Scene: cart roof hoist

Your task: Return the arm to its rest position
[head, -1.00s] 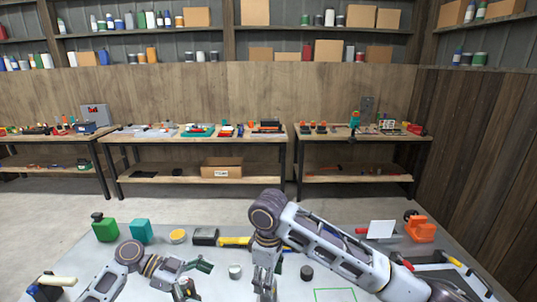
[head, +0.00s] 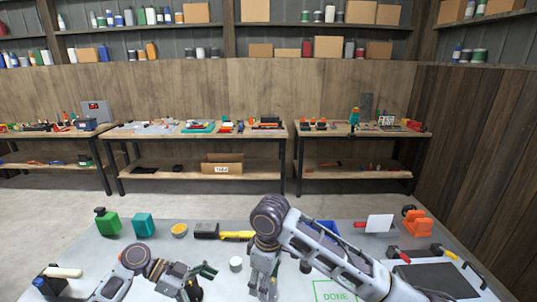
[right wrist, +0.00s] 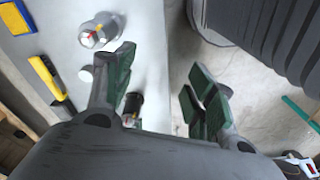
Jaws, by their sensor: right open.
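My right arm comes in from the right in the head view, with its elbow raised over the worktable (head: 75,262). My right gripper (head: 263,290) points down near the table's front edge. In the right wrist view the right gripper (right wrist: 165,98) has its green-padded fingers spread apart, with nothing between them. The table edge and the floor lie below it. My left gripper (head: 198,281) is low at the left of centre. One green-padded finger shows, and I cannot tell whether it is open or shut.
A white cylinder (head: 236,264) and a black cylinder (head: 306,267) stand near the right gripper. A blue object (head: 322,231) is partly behind my right arm. A green DONE outline (head: 336,283) marks the table. An orange device (head: 418,225) and dark tray (head: 437,280) are at right.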

